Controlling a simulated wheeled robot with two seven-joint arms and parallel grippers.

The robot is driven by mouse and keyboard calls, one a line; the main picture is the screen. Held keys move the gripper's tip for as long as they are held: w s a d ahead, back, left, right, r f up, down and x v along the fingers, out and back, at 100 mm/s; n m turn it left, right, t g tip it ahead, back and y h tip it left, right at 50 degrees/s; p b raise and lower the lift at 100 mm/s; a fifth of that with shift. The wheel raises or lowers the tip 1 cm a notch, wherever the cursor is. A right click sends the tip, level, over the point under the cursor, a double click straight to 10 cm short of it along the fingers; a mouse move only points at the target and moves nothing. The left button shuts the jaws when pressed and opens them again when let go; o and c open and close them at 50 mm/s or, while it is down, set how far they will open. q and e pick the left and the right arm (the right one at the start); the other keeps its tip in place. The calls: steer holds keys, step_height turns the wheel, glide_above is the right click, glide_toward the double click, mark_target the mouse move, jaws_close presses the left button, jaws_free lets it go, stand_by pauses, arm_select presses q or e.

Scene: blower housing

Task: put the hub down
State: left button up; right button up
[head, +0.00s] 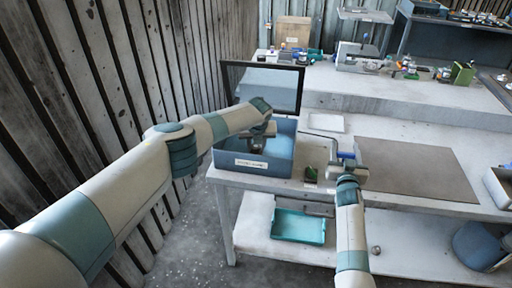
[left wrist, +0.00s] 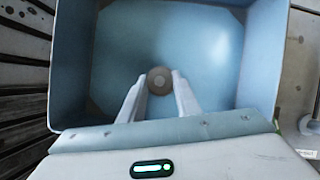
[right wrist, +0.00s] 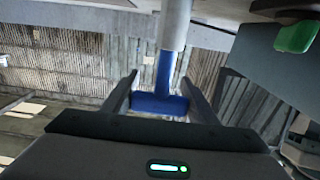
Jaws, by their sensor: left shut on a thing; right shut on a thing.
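The hub (left wrist: 160,80) is a small round brownish piece with a paler centre in the left wrist view. My left gripper (left wrist: 158,90) is shut on it, inside the walls of an open blue box (left wrist: 275,60). I cannot tell whether the hub touches the box floor. In the head view the labelled box (head: 262,168) stands at the table's left end, and my left gripper (head: 260,138) reaches down into it. My right gripper (right wrist: 160,95) is shut on a blue piece (right wrist: 160,102) with a grey cylinder, beside the box on the right.
A dark-framed panel (head: 264,86) stands open behind the box. A small green item (head: 311,173) lies by the front edge, between box and right gripper. A brown mat (head: 415,170) is bare. A white tray (head: 326,123) lies behind. A teal tray (head: 299,227) sits on the lower shelf.

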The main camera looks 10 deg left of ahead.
arm_select(q)
steer(key=shift+f, duration=0.35)
arm_select(e)
steer(key=shift+f, duration=0.1)
arm_select(q)
steer(key=shift+f, duration=0.15)
steer(key=o, duration=1.1)
steer(key=shift+r, duration=0.3)
steer(key=v, duration=1.1)
steer(key=shift+s+r, duration=0.2)
steer(key=shift+r, duration=0.1)
